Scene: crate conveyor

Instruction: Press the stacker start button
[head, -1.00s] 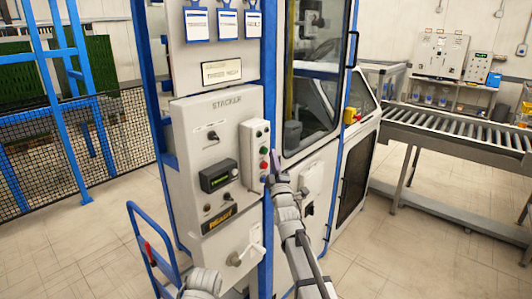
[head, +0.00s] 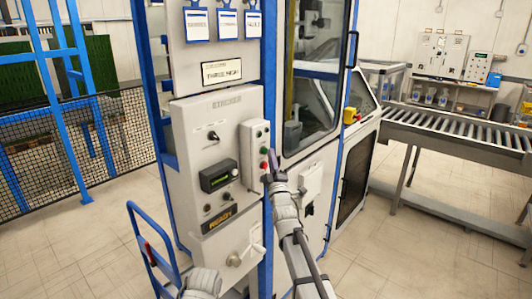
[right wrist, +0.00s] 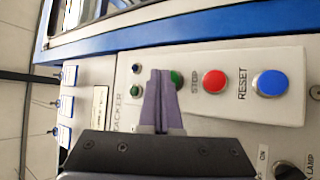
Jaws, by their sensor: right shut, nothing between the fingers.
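The stacker control panel (head: 215,110) stands in the middle of the head view, with a pale button box (head: 254,140) on its right side. My right gripper (right wrist: 165,72) is shut and empty, its purple fingers pointing at the box. In the right wrist view, a green button (right wrist: 178,78) is partly hidden behind the fingertips; its label is hidden. I cannot tell whether they touch it. The red STOP button (right wrist: 215,82) and blue RESET button (right wrist: 271,83) lie to its right. In the head view, the green button (head: 264,151) is above the red one (head: 264,165). My left gripper is not in view.
In the head view, a blue-framed glass door (head: 315,75) and a roller conveyor (head: 455,128) stand to the right.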

